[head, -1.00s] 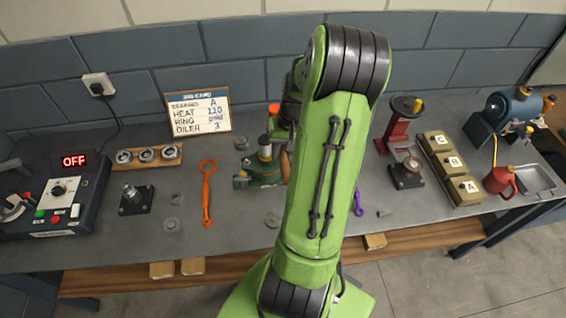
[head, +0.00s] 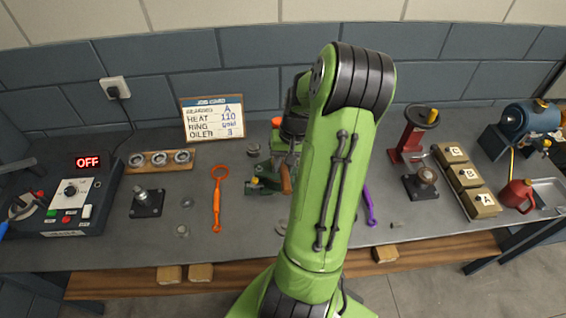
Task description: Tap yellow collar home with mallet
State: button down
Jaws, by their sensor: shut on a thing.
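My arm reaches away from me and hides much of the middle of the bench. My gripper (head: 289,150) is seen only in part behind the arm, over the green fixture (head: 262,182). It is shut on what looks like the mallet, whose brown wooden part (head: 286,180) shows beside the fixture. A small orange part (head: 277,122) shows higher up by the wrist; I cannot tell what it belongs to. I cannot make out the yellow collar now, nor whether the mallet touches anything.
An orange wrench (head: 217,200) lies left of the fixture, a purple tool (head: 369,205) to the right. A heater box (head: 75,200) reading OFF, a ring board (head: 160,160) and a job card (head: 212,118) stand left. A red press (head: 410,140) and lettered boxes (head: 467,178) stand right.

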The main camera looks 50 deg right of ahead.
jog(key=shift+w+a+r, duration=0.1)
jog(key=shift+r, duration=0.1)
jog(key=shift+f+b, duration=1.25)
jog(key=shift+f, duration=0.5)
jog(key=shift+r, duration=0.1)
